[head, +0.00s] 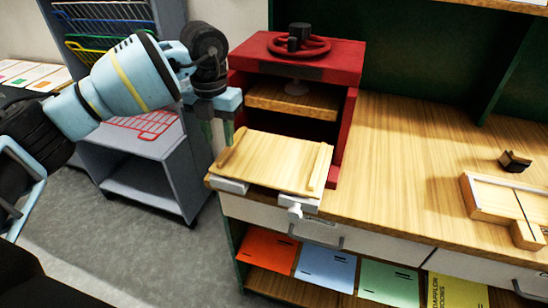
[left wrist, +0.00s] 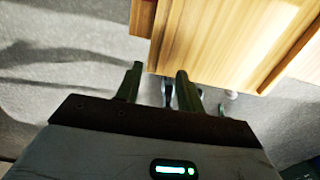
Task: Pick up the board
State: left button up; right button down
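The board (head: 275,160) is a light wooden panel with a raised strip along its left and right ends. It lies nearly flat on pale supports at the table's front left corner, in front of a red press. In the left wrist view the board (left wrist: 225,40) fills the upper right. My left gripper (head: 220,128) is just beyond the board's upper left corner, pointing down. Its green fingers (left wrist: 158,85) are apart with nothing seen between them, close to the board's edge; I cannot tell whether they touch it. My right gripper is not in view.
The red press (head: 350,75) with a handwheel stands behind the board. A grey rack (head: 150,190) stands left of the table. A wooden tray (head: 490,195) and a small black piece (head: 515,160) are at right. The tabletop (head: 400,150) between is clear.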

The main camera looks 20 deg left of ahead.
aim_at(224, 156)
pick_arm(q)
jog(key=shift+d+f, duration=0.2)
jog(key=shift+f, duration=2.35)
jog(key=shift+w+r, duration=0.1)
grip_shut()
